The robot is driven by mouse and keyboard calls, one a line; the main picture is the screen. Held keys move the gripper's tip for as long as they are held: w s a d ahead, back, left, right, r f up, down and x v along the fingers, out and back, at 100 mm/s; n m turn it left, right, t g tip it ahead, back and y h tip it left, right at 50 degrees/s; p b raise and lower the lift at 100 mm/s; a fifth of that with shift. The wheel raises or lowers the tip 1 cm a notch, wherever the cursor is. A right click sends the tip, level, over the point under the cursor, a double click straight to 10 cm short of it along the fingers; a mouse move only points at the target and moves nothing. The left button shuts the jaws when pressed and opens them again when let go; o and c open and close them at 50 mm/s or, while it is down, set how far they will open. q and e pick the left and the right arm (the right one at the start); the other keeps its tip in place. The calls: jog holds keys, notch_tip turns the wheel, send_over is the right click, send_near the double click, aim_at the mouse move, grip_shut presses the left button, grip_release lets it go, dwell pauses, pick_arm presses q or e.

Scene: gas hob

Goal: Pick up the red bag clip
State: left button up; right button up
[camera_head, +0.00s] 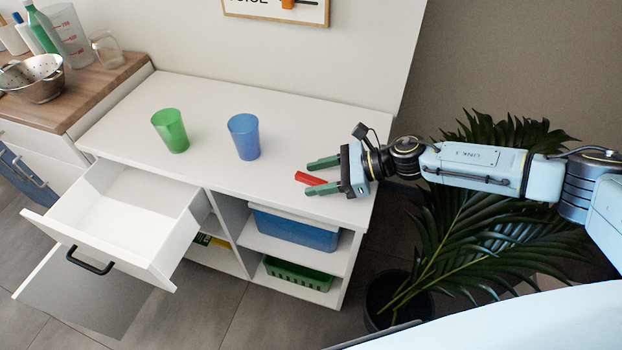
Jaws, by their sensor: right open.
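The red bag clip (310,178) lies on the white counter near its right end. My right gripper (322,176) comes in from the right with its green fingers apart, one on the far side and one on the near side of the clip in the picture. The jaws are open. The clip's right end is close to the gripper's palm and partly hidden. I cannot tell whether the fingers are level with the clip or above it. My left gripper is not in view.
A green cup (171,131) and a blue cup (244,136) stand left of the clip on the counter (215,90). An open empty drawer (125,205) juts out at the front left. A potted plant (450,230) stands beside the counter's right end, below my arm.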

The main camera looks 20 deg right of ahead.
jog(key=c, duration=0.3)
grip_shut()
